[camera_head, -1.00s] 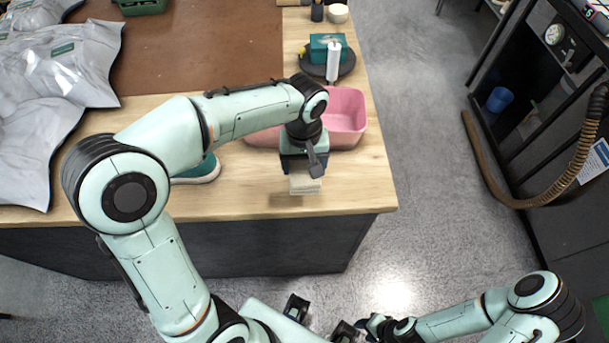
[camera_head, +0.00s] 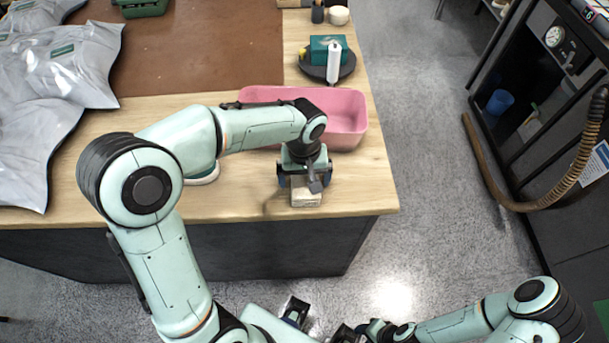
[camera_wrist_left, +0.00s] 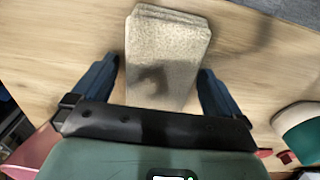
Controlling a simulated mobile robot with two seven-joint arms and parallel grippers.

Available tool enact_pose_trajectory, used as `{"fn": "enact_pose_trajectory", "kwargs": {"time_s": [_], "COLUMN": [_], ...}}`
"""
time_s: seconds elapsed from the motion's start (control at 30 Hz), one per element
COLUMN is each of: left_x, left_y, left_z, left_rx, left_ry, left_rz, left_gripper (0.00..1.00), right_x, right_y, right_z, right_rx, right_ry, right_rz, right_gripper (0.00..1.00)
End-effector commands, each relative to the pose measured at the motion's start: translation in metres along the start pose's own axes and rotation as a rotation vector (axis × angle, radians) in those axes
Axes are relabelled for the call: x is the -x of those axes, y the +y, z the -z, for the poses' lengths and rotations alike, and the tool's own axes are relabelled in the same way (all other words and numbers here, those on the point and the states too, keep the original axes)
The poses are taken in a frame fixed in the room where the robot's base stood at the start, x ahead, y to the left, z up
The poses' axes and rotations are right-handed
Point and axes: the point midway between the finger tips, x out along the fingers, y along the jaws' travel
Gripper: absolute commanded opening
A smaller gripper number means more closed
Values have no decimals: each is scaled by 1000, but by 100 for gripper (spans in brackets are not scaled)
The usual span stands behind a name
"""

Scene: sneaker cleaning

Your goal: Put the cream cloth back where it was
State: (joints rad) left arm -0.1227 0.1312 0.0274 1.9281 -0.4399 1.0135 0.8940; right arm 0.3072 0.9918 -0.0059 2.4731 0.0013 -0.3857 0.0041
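The cream cloth (camera_head: 306,197) is a folded, thick pad near the front right edge of the wooden table. It seems to lie on the tabletop. My left gripper (camera_head: 304,182) is low over it. In the left wrist view the cloth (camera_wrist_left: 165,55) sits between the two spread fingers (camera_wrist_left: 158,65). A gap shows at the left finger; the right finger is close to the cloth's edge, and I cannot tell if it touches. My right gripper (camera_head: 321,321) is at the bottom of the head view, away from the table, with its dark fingers apart and nothing visible between them.
A pink basin (camera_head: 345,118) stands just behind the left gripper. A teal sneaker (camera_head: 203,176) is left of it, partly hidden by my arm; it also shows in the wrist view (camera_wrist_left: 302,132). A dark round tray (camera_head: 318,73) carries a bottle and a teal box. The front right corner is bare.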

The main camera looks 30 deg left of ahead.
Motion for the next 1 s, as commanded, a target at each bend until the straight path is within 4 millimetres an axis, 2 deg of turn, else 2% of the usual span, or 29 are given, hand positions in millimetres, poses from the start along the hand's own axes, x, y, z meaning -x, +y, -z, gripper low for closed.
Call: {"fn": "enact_pose_trajectory", "kwargs": {"time_s": [0.27, 0.37, 0.7, 0.83, 1.0], "left_x": [8, 23, 96, 113, 123], "left_y": [0, 1, 1, 1, 0], "left_z": [1, 1, 1, 1, 0], "left_rx": [0, 0, -1, 0, 0], "left_ry": [2, 4, 4, 2, 0], "left_rz": [-1, -3, -4, -3, -1], "left_gripper": [100, 100, 100, 100, 100], "right_x": [4, 6, 18, 21, 23], "right_y": [-2, -3, -8, -10, -11], "right_z": [1, 2, 6, 7, 7], "right_rx": [1, 1, 4, 4, 5], "right_ry": [2, 3, 10, 12, 13], "right_rz": [1, 1, 3, 4, 4], "right_gripper": [43, 43, 43, 43, 43]}}
